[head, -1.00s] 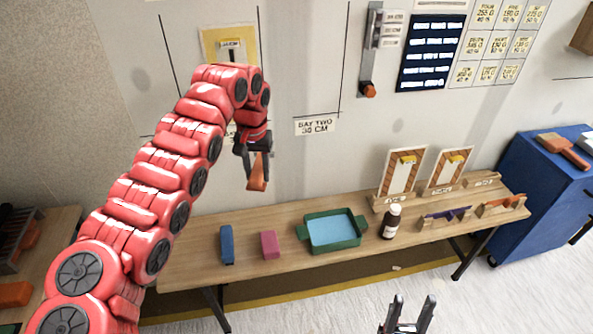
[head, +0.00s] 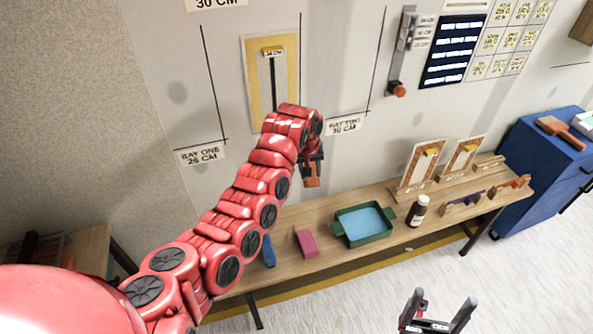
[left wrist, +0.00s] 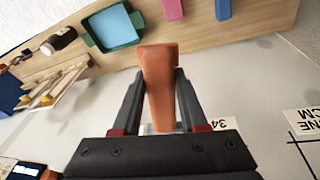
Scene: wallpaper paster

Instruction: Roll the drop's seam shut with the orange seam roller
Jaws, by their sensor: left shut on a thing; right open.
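The drop (head: 258,80) hangs on the wall, with a yellow border, a small yellow label at its top and a dark vertical seam line (head: 272,85) down its middle. My left arm hides its lower end. My left gripper (head: 313,165) is below and right of the drop, shut on the orange seam roller (head: 312,178), which points downward. In the left wrist view the roller's orange handle (left wrist: 159,85) sits between the fingers; its rolling end cannot be made out. My right gripper (head: 438,312) is open and empty at the bottom, above the floor.
The wooden table (head: 345,255) along the wall bears a blue block (head: 268,252), a pink block (head: 306,243), a green tray (head: 362,238) of blue liquid, a brown bottle (head: 418,211) and sample boards (head: 418,170). A blue cabinet (head: 540,165) stands at right.

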